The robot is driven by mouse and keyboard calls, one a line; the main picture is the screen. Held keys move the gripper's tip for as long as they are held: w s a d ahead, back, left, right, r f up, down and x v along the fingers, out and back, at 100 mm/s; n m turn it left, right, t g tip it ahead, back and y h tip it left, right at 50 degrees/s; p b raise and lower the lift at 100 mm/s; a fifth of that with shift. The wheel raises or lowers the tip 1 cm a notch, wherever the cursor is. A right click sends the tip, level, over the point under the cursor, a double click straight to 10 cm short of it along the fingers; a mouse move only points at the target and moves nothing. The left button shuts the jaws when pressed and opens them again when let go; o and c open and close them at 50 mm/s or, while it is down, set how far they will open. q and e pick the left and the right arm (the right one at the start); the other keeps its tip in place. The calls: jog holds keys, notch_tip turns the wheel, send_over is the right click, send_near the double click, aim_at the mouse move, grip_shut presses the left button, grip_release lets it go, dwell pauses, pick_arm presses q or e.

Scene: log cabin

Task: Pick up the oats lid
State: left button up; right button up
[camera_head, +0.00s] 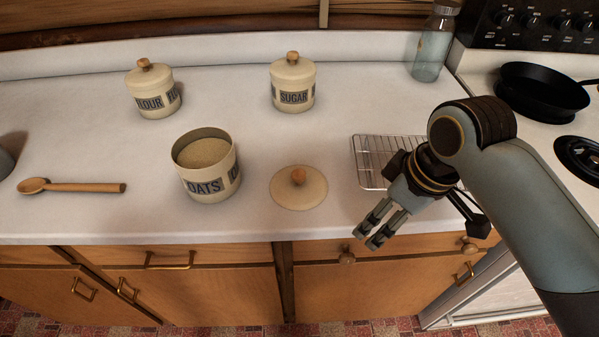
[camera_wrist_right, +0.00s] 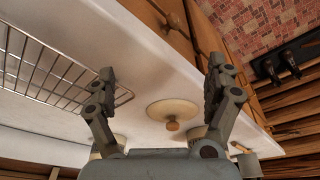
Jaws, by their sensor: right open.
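The oats lid (camera_head: 299,188) is a flat cream disc with a round wooden knob. It lies on the white counter to the right of the open oats canister (camera_head: 206,178), which holds oats. My right gripper (camera_head: 369,238) is open and empty, to the right of the lid and near the counter's front edge, apart from the lid. In the right wrist view the lid (camera_wrist_right: 172,113) shows between the two spread fingers (camera_wrist_right: 160,85), beyond them. My left gripper is in neither view.
A wire rack (camera_head: 380,150) lies right of the lid, partly behind my right arm. The flour canister (camera_head: 153,92) and sugar canister (camera_head: 293,85) stand farther back. A wooden spoon (camera_head: 75,187) lies left; a glass bottle (camera_head: 433,45) and black pan (camera_head: 543,90) stand back right.

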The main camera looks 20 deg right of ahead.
aim_at(300, 174)
jog(key=w+a+r+n+g+y+p, duration=0.1)
jog(key=w+a+r+n+y, duration=0.2)
jog(key=w, duration=0.4)
jog(key=w+a+r+n+p, duration=0.1)
jog(key=w+a+r+n, duration=0.2)
jog(key=w+r+n, duration=0.25)
jog(key=x, duration=0.5)
jog(key=shift+w+a+f, duration=0.2)
jog(key=shift+w+a, duration=0.15)
jog(key=x, duration=0.1)
jog(key=p+x, duration=0.1)
jog(key=x, duration=0.2)
jog(key=shift+s+a+f, duration=0.1)
jog(key=shift+s+f, duration=0.15)
jog(key=shift+s, duration=0.05)
jog(key=shift+w+a+f, duration=0.1)
jog(key=shift+a+f, duration=0.05)
jog(key=shift+f, duration=0.3)
jog(key=c, duration=1.7)
jog(key=shift+o, duration=0.2)
